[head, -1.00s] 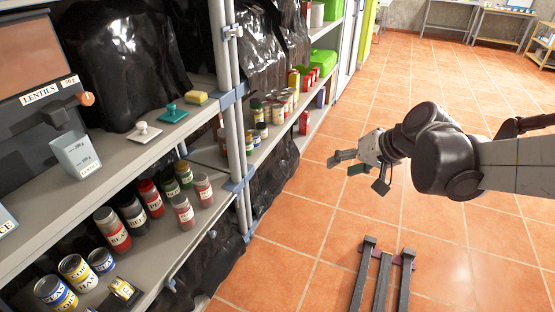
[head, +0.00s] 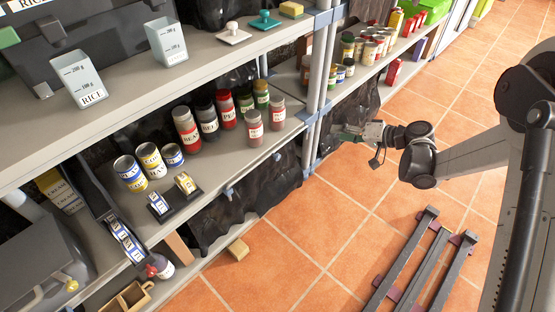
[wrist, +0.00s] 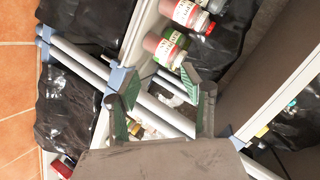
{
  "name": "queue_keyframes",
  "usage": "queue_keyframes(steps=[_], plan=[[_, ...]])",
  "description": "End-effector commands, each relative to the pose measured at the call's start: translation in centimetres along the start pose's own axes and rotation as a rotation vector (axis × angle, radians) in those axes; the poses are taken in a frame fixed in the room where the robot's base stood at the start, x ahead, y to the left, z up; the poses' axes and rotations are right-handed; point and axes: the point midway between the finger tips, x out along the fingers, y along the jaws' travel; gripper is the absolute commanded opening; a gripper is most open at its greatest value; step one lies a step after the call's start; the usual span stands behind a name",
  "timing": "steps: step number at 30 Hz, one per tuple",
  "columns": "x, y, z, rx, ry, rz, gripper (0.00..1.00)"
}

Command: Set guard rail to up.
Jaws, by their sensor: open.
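I cannot pick out the guard rail with certainty. In the head view a thin grey bar (head: 270,158) runs low along the front edge of the middle shelf, with blue brackets along it. My gripper (head: 337,132) is open and empty, in front of the upright posts at the right end of that shelf. In the wrist view my gripper (wrist: 160,84) has its green-padded fingers spread, with pale shelf bars and posts (wrist: 78,58) behind them. Whether a finger touches any bar cannot be told.
Labelled jars (head: 227,108) and cans (head: 150,160) stand on the middle shelf. A dark slatted rack (head: 425,258) lies on the tiled floor. A small tan block (head: 238,249) lies near the lower shelf. The floor between is clear.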

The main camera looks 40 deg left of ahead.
Motion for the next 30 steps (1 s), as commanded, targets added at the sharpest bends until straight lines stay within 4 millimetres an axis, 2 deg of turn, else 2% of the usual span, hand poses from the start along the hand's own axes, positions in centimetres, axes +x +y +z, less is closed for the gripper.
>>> queue_keyframes(steps=[1,3,9,15,23,30], plan=[[1.8,1.1,1.0,-0.006,-0.006,-0.029,0.42],[3.9,2.1,2.2,-0.014,-0.011,-0.072,0.42],[9.0,4.6,6.1,-0.038,-0.022,-0.188,0.42],[11.9,5.9,9.0,-0.052,-0.027,-0.263,0.42],[13.5,6.0,9.9,-0.057,-0.028,-0.284,0.42],[17.3,5.0,10.1,-0.058,-0.031,-0.284,0.42]])
